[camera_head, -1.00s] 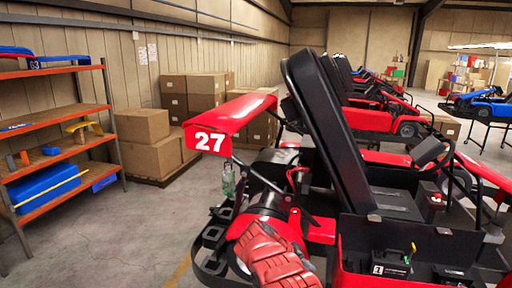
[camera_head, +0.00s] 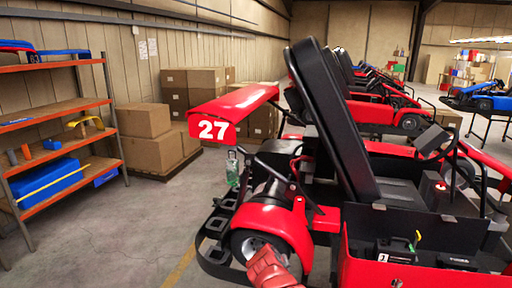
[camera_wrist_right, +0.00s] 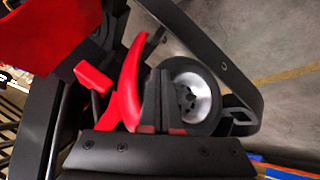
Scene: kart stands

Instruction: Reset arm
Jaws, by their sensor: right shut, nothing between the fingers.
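My right gripper (camera_wrist_right: 158,78) shows in the right wrist view, its dark fingers together with nothing between them. It points toward a kart wheel (camera_wrist_right: 198,95) and red bodywork (camera_wrist_right: 128,88), and I cannot tell how far apart they are. A red part of my own arm (camera_head: 270,272) shows at the bottom edge of the head view, in front of the kart's wheel (camera_head: 255,245). The fingers are not seen in the head view. My left gripper is not in view.
The red kart (camera_head: 275,222) with a black seat and number panel 27 (camera_head: 213,129) fills the right. An orange-shelved rack (camera_head: 68,170) stands left, cardboard boxes (camera_head: 150,153) behind. The floor between rack and kart is clear.

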